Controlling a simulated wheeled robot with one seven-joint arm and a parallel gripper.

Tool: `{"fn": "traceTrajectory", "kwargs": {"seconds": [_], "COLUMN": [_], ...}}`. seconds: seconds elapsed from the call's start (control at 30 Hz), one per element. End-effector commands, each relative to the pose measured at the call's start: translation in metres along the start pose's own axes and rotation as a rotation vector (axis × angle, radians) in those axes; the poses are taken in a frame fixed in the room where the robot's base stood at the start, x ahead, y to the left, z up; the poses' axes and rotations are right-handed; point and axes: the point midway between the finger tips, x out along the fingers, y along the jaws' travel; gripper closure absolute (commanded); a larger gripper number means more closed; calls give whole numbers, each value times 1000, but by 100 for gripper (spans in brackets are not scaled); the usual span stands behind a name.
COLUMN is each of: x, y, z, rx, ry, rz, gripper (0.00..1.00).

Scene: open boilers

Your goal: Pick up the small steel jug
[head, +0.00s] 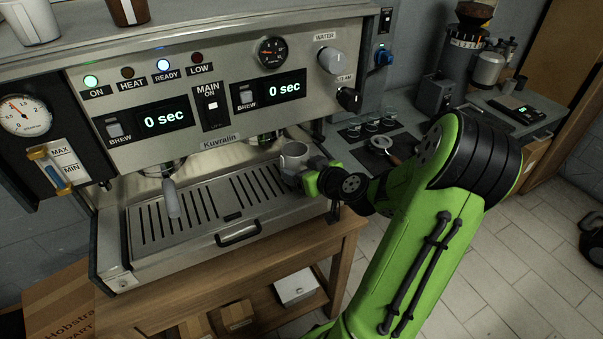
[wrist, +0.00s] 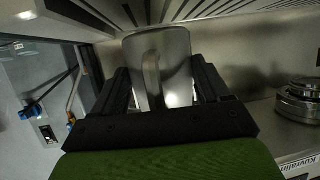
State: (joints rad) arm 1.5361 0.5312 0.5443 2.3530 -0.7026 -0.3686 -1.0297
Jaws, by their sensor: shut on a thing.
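The small steel jug (head: 293,156) is at the right end of the espresso machine's drip tray in the head view. In the wrist view the jug (wrist: 162,65) fills the middle, with its handle facing the camera. My gripper (wrist: 162,92) has a black finger on each side of the jug and is shut on it. In the head view my gripper (head: 305,180) reaches the jug from the right and hides part of it. I cannot tell whether the jug's base touches the tray.
The espresso machine (head: 200,70) stands behind and above the jug. A portafilter handle (head: 171,198) hangs over the left of the drip tray (head: 150,255). To the right, a counter (head: 410,140) holds tamping tools and a grinder (head: 463,50).

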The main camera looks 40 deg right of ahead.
Motion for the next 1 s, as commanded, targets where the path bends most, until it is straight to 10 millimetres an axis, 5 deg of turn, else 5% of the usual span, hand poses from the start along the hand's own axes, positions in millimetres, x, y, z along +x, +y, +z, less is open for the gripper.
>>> {"fn": "traceTrajectory", "kwargs": {"seconds": [0.2,0.73,1.0], "x": [-21,-131,-186], "y": [0,-15,-25], "z": [-41,22,36], "rx": [-2,-3,2], "ry": [0,-1,2], "rz": [3,17,5], "gripper": [67,67,67]}}
